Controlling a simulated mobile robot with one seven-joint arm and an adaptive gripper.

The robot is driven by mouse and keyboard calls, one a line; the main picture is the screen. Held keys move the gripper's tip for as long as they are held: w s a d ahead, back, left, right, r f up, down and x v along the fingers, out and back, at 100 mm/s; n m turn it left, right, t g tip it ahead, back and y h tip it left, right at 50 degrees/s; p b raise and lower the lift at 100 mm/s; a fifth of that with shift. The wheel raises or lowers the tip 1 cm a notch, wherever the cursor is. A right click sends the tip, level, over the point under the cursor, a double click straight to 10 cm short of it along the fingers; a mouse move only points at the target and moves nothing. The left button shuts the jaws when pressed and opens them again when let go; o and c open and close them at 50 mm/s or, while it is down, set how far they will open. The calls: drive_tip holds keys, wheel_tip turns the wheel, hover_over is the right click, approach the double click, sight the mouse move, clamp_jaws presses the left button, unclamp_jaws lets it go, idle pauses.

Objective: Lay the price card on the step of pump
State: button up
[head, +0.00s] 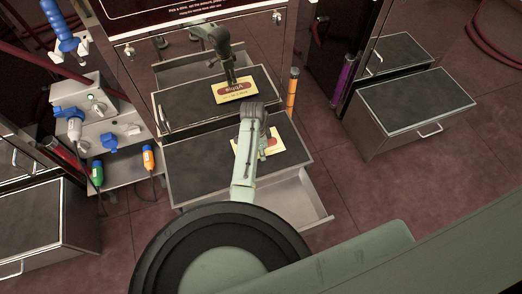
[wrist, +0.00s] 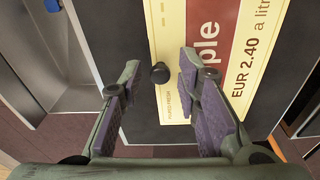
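The price card (head: 274,140) is cream with a dark red panel and is over the black top of the pump's step (head: 190,160). In the wrist view the card (wrist: 262,30) shows "EUR 2.40 a litre" and a small black knob (wrist: 160,73) near its edge. It looks flat or nearly flat; I cannot tell whether all of it touches the step. My gripper (head: 252,108) is above the card and hides part of it. In the wrist view my gripper's fingers (wrist: 162,80) are spread, with the knob between them and a gap on each side.
An open drawer (head: 300,200) juts out below the step. The polished pump front behind mirrors the step, card and gripper. A purple tube (head: 343,80) and another step (head: 415,102) are at right. Grey boxes with blue plugs (head: 110,140) stand at left.

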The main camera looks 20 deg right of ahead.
drive_tip(key=shift+o, duration=0.6)
drive_tip(key=shift+r, duration=0.15)
wheel_tip(320, 180, up, 12)
drive_tip(key=a, duration=0.1)
drive_tip(key=shift+w, duration=0.25)
drive_tip(key=shift+a, duration=0.1)
